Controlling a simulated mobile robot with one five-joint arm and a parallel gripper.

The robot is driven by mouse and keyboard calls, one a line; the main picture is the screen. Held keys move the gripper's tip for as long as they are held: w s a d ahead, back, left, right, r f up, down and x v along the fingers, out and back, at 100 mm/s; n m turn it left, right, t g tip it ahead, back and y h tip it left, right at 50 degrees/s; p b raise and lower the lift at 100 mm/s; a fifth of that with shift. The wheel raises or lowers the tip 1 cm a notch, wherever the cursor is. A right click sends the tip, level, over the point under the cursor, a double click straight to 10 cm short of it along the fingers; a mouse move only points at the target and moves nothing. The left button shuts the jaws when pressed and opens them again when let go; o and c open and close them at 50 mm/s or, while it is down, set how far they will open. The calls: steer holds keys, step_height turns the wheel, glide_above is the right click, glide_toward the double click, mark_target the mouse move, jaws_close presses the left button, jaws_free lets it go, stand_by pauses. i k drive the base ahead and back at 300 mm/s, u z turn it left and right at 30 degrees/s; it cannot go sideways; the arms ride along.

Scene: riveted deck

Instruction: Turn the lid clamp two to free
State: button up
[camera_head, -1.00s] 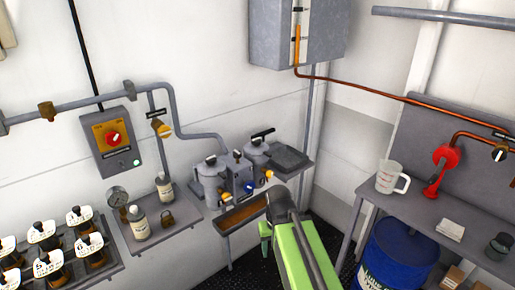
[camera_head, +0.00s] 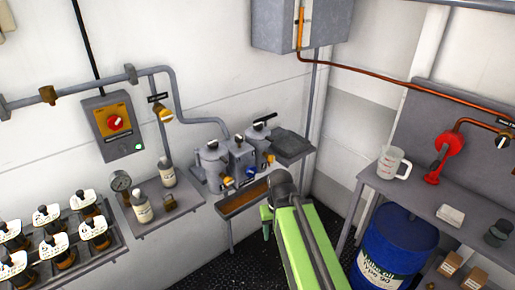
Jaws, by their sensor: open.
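A twin-pot unit stands on a wall shelf in the middle of the view. Its left pot (camera_head: 211,168) has a lid with a dark-topped clamp (camera_head: 212,146). Its right pot (camera_head: 260,139) has a lid with a long black handle (camera_head: 265,118) lying across the top, tilted up to the right. A grey block (camera_head: 241,155) sits between the pots. Any clamp numbers are too small to read, so I cannot tell which is two. My green arm reaches up from the bottom, below and right of the unit, apart from it in the picture. My gripper's fingertips do not show.
A brown-filled tray (camera_head: 243,198) sits below the unit; a grey plate (camera_head: 288,146) is at its right. A small shelf (camera_head: 180,212) with bottles and a gauge is left. A blue drum (camera_head: 398,245) and a bench (camera_head: 415,190) stand right. Dark floor (camera_head: 240,265) shows below.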

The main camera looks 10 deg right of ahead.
mark_target(259, 127)
steer(key=u, duration=4.85)
steer(key=i, duration=0.1)
steer(key=z, duration=2.75)
steer(key=k, duration=0.9)
steer(key=z, duration=3.45)
steer(key=i, duration=0.1)
steer(key=u, duration=1.8)
steer(key=i, duration=0.95)
steer(key=z, duration=0.05)
